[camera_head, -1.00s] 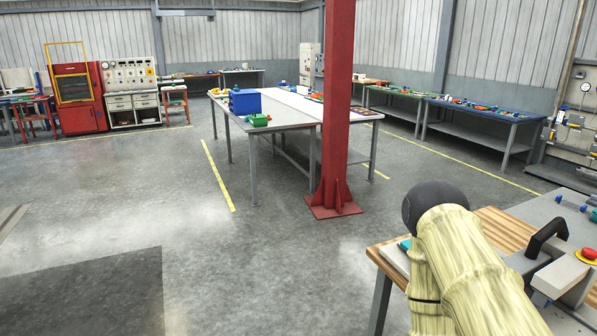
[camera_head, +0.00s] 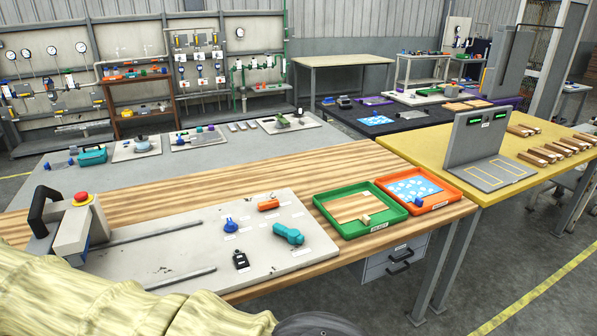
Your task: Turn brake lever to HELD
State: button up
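A pale grey board (camera_head: 180,262) lies on the wooden bench (camera_head: 150,195) in front of me. I cannot tell which part, if any, is the brake lever, and no HELD mark is readable. My arm in its pale yellow cover crosses the bottom left, in front of the board's near edge. My gripper is out of view.
A grey press head with a red button (camera_head: 82,199) and a black handle (camera_head: 42,212) stands at the board's left, by two rails. A green tray (camera_head: 393,213) and an orange tray (camera_head: 450,187) sit to the right. A yellow table (camera_head: 420,158) stands beyond; open floor lies lower right.

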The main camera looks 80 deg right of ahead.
aim_at(267, 204)
jog(key=z, duration=4.45)
jog(key=k, duration=1.2)
jog(key=u, duration=2)
jog(key=i, duration=0.5)
jog(key=z, duration=0.1)
